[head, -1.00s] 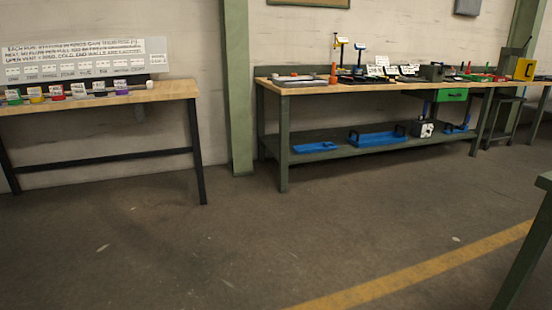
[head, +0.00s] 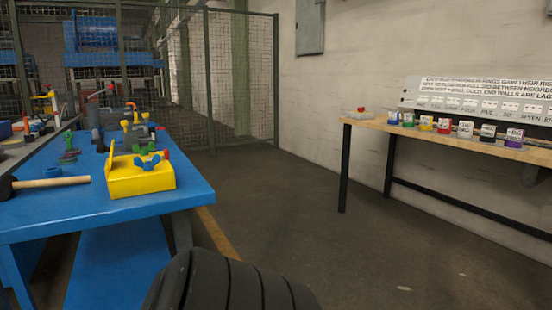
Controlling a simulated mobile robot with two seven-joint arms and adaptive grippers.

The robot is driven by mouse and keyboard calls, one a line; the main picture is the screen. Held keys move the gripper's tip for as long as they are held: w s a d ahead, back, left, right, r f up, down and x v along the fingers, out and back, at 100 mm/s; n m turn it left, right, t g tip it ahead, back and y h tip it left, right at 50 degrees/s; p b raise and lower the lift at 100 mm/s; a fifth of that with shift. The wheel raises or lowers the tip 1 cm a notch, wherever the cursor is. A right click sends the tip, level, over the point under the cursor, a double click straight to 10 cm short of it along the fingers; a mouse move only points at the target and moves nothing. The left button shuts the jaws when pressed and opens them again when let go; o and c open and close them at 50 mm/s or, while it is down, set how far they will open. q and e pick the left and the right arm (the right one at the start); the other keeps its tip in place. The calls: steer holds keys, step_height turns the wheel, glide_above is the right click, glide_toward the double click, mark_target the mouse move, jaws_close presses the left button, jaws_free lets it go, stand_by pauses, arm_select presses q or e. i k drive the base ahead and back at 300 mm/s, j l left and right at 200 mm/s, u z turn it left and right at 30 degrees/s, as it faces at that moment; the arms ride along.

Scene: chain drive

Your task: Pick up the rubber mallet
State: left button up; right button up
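A mallet with a pale wooden handle (head: 52,182) lies on the blue-topped table (head: 185,200) at the left of the head view. Its dark head (head: 5,187) is at the picture's left edge and partly cut off. The handle points right, toward a yellow box. Neither of my grippers shows in the head view.
The yellow box (head: 142,182) with small coloured parts stands right of the mallet. Several fittings (head: 130,125) stand farther back. A wooden-topped table (head: 445,134) with small coloured blocks is at right. Floor between the tables is clear.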

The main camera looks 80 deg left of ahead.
mark_target(9, 184)
steer(key=u, duration=1.85)
